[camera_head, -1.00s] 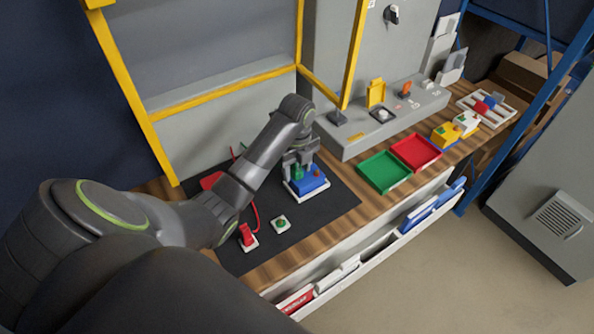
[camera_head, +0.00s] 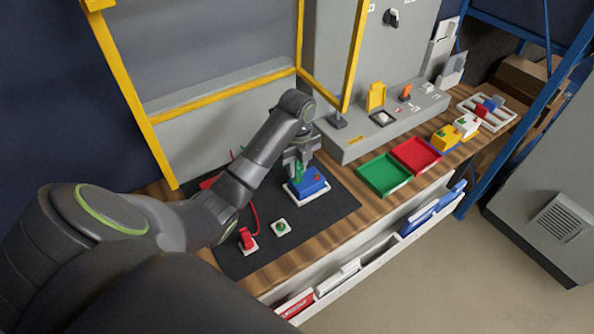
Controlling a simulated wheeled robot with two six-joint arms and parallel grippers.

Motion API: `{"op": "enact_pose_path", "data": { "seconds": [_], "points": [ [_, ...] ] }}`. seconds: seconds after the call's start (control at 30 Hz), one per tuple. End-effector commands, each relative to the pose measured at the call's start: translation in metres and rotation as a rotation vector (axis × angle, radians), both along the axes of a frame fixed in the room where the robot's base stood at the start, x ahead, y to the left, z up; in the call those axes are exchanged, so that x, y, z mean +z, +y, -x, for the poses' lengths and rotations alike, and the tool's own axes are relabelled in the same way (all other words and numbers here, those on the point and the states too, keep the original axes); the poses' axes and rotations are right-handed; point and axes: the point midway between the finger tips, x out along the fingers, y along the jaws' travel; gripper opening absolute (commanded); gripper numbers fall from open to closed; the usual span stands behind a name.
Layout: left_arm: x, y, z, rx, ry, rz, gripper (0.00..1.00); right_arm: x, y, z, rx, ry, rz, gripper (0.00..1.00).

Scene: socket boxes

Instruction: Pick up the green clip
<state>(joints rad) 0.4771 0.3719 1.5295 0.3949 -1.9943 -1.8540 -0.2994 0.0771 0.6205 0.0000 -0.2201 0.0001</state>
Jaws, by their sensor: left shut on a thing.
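The green clip (camera_head: 298,172) shows as a small upright green piece at the left side of the blue socket box (camera_head: 314,183), which sits on a white base on the black mat (camera_head: 336,205). My left gripper (camera_head: 299,163) comes down over the box and is shut on the green clip. The fingers hide part of the clip, and I cannot tell whether its lower end touches the box. My right gripper is not in view.
A red switch (camera_head: 246,238) and a green button (camera_head: 281,227) stand at the mat's front. Green (camera_head: 385,174) and red (camera_head: 416,153) trays lie to the right, with a yellow box (camera_head: 444,138) beyond. A grey control console (camera_head: 390,122) stands behind.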

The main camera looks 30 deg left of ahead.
Motion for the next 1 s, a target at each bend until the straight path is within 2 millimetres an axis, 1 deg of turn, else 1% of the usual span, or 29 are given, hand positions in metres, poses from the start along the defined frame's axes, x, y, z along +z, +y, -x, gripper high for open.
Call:
{"op": "enact_pose_path", "data": {
  "seconds": [0.03,0.1,0.4,0.5,0.6,0.7,1.0],
  "points": [
    [0.010,0.001,-0.001,0.000,-0.004,-0.003,0.03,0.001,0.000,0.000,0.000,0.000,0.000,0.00],
    [0.020,0.000,0.000,0.001,0.000,-0.001,0.03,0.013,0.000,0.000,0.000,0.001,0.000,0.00],
    [0.060,0.000,0.000,0.001,-0.001,-0.001,0.03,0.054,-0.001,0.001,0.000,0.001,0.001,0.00],
    [0.071,0.000,0.000,0.000,0.000,-0.001,0.03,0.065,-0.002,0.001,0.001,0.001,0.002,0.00],
    [0.078,0.000,0.000,0.000,0.000,-0.001,0.03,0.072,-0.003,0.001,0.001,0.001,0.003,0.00],
    [0.080,0.000,0.000,0.000,0.000,0.000,0.03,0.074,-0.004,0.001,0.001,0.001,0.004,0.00],
    [0.080,0.000,0.000,0.000,0.000,-0.001,0.03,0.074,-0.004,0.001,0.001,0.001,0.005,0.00]
  ]
}}
